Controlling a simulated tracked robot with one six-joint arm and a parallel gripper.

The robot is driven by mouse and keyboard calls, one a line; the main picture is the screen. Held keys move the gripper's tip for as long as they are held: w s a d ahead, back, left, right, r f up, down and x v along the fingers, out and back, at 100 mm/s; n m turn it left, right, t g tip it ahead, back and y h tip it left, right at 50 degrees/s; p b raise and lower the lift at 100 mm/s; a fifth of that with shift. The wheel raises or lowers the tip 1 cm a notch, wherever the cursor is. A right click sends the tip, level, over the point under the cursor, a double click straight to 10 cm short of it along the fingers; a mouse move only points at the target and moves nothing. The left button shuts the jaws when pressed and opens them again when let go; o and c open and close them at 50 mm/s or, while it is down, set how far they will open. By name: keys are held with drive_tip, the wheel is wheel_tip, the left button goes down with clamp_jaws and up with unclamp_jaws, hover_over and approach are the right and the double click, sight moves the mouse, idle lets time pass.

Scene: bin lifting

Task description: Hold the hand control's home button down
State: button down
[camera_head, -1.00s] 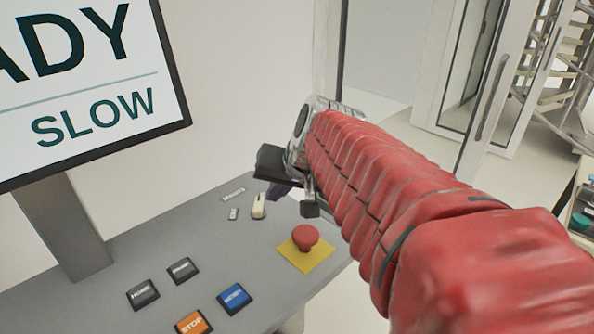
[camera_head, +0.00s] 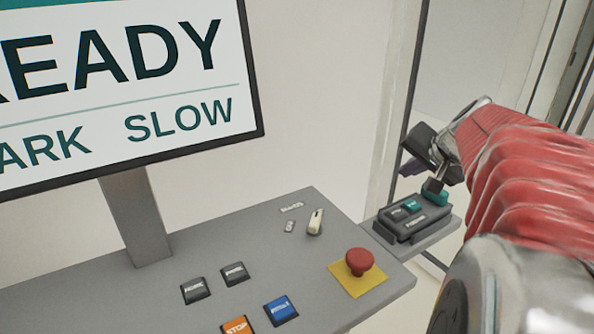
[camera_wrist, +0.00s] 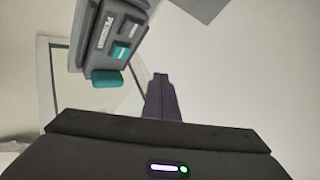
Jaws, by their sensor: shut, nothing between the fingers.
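The hand control (camera_head: 412,226) is a dark box on a small grey shelf at the right end of the console. It bears a grey key (camera_head: 396,213), a teal key (camera_head: 411,205) and a larger teal piece (camera_head: 434,194) at its far right. I cannot read which key is home. In the wrist view the hand control (camera_wrist: 97,42) is at upper left, with the teal piece (camera_wrist: 106,78) nearest. My gripper (camera_head: 406,170) hangs above the control, apart from it. Its shut, empty fingers also show in the wrist view (camera_wrist: 160,80), to the right of the control.
The grey console (camera_head: 290,255) holds a red mushroom button (camera_head: 359,262) on a yellow plate, a cream lever (camera_head: 315,221), black keys (camera_head: 196,290), a blue key (camera_head: 281,309) and an orange STOP key (camera_head: 237,326). A screen (camera_head: 120,80) reading READY stands at left.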

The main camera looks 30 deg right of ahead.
sight(399, 215)
drive_tip(key=shift+f, duration=4.4)
